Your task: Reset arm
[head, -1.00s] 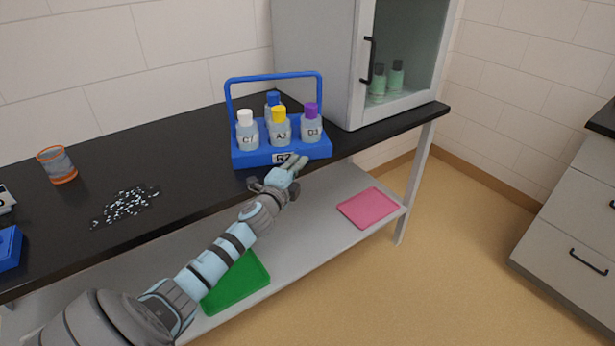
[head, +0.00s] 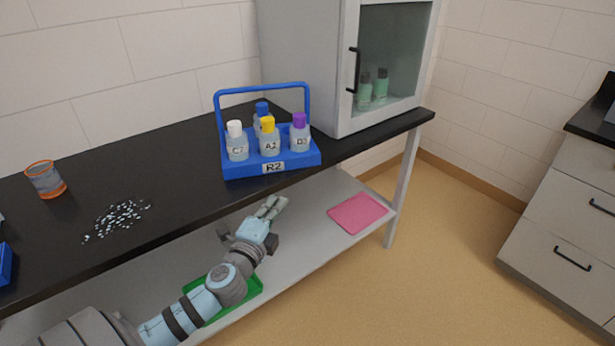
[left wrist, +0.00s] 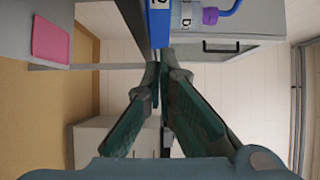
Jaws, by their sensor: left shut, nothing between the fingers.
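My left gripper (head: 271,207) is shut and empty in the head view. It is in front of the black bench top's front edge, below the blue rack and apart from it. Its fingers (left wrist: 160,82) also show closed together in the left wrist view. The blue rack (head: 232,171), labelled R2, stands upright on the bench with several bottles in it, with white, yellow, purple and blue caps. Part of the rack (left wrist: 159,25) and a purple-capped bottle (left wrist: 190,16) show in the left wrist view. My right gripper is not in view.
The black bench (head: 150,166) holds an orange-rimmed beaker (head: 46,180) and scattered shiny fragments (head: 117,217). A grey cabinet (head: 300,50) stands at the right end. The lower shelf holds a pink tray (head: 357,213) and a green tray (head: 250,288), partly hidden by my arm. Drawers (head: 565,225) stand at right.

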